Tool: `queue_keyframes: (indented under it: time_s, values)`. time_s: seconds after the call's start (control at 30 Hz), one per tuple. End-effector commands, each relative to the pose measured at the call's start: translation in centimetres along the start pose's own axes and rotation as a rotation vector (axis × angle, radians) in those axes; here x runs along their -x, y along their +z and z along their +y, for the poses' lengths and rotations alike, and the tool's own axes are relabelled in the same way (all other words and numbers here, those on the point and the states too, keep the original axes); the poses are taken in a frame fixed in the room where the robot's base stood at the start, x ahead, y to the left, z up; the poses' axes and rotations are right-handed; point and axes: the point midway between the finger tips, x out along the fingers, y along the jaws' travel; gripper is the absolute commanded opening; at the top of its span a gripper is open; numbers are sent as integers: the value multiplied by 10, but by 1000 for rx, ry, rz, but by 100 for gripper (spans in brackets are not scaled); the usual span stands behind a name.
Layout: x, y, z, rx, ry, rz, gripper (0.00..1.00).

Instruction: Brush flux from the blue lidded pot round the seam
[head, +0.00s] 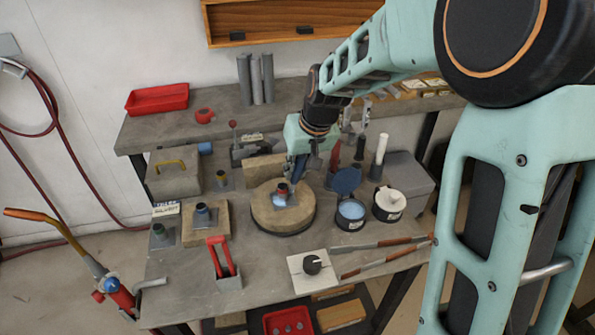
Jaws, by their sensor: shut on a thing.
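The blue pot (351,218) stands open at the right of the bench, light blue inside. Its blue lid (346,179) is raised behind it. My gripper (297,172) points down above the round stone turntable (262,217), left of the pot. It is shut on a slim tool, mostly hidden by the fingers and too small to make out. Just below and left of it, a small workpiece with a dark reddish collar (282,189) stands on a plate on the turntable. A pale blue patch shows by its base. I cannot make out the seam or whether the tool touches it.
A red-handled stand (223,262) and a block with a pipe piece (206,229) are at left. A torch (92,265) stands beyond the bench's left edge.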

Motion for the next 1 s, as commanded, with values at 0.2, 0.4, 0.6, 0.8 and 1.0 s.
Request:
queue_keyframes:
  time_s: [0.2,0.4,0.6,0.8,1.0]
  values:
    - [-5,-13,0,-1,-1,0,0]
    - [-6,-15,1,-1,0,1,0]
    - [-4,-6,1,-1,1,1,0]
    - [0,5,1,0,1,1,0]
    - [2,10,0,-1,0,0,0]
